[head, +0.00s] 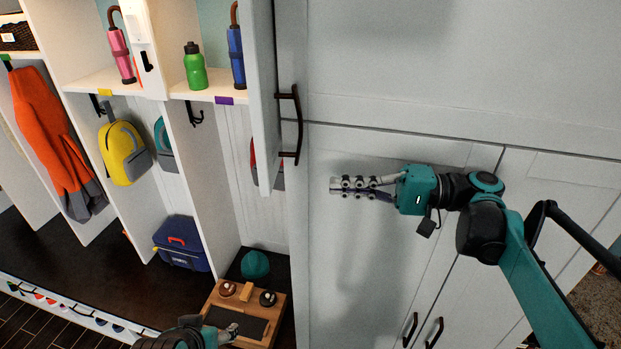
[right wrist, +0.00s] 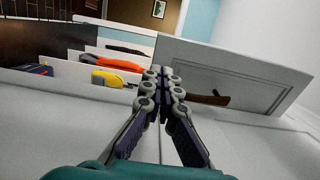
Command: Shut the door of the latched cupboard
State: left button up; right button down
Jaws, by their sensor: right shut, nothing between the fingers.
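The cupboard door (head: 262,100) stands open, seen nearly edge-on in the head view, with a dark bar handle (head: 297,125) on its right face. In the right wrist view the white door panel (right wrist: 262,70) with its handle (right wrist: 208,98) is beyond and to the right of the fingertips. My right gripper (head: 334,186) is shut and empty, to the right of and below the handle in the head view, pointing left. Its fingers also show in the wrist view (right wrist: 164,74). My left gripper (head: 231,331) is partly visible at the bottom edge; its finger state is unclear.
Open cubbies on the left hold bottles, a yellow backpack (head: 123,150), an orange coat (head: 55,140) and a blue bag (head: 181,243). A wooden board with knobs (head: 278,299) is beside my left gripper. Closed white doors (head: 380,250) fill the right side.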

aim_at(273, 183)
jog(key=a, duration=0.2)
jog(key=w+a+p, duration=0.1)
jog(key=a, duration=0.5)
jog(key=shift+w+a+p, duration=0.15)
jog(key=shift+a+p, duration=0.1)
jog(key=shift+p, duration=0.15)
jog(key=shift+w+a+f, duration=0.1)
jog(key=shift+w+a, duration=0.1)
jog(key=shift+a, duration=0.4)
